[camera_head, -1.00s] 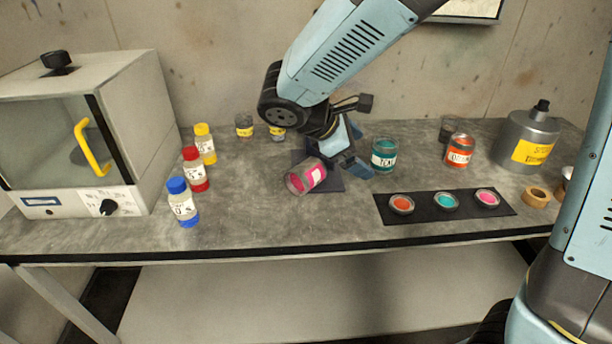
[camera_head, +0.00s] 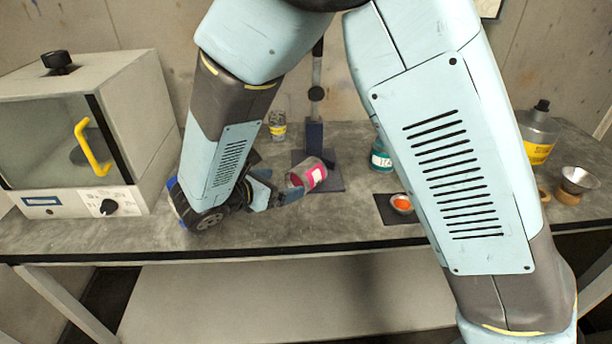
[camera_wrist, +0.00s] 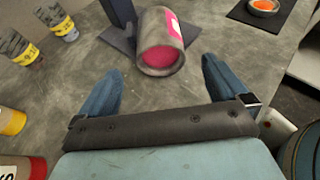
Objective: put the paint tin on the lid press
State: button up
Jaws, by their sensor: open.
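A paint tin (camera_head: 308,174) with a pink label lies on its side in the head view, partly over the dark base plate (camera_head: 332,184) of the lid press. The press's upright column (camera_head: 316,100) rises behind it. In the wrist view the tin (camera_wrist: 160,42) lies with its pink, rimmed end facing me. My gripper (camera_head: 286,184) is open and empty, low over the bench to the left of the tin. In the wrist view its two fingers (camera_wrist: 162,70) are spread wide, with the tin's near end ahead and between their lines, not clasped.
A booth (camera_head: 85,135) with a yellow handle stands left.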

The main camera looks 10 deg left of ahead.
aim_at(297, 179)
jog(key=shift+x, duration=4.7)
jog(key=shift+c, duration=0.4)
jog(key=c, duration=1.3)
jog(key=shift+r, duration=0.1)
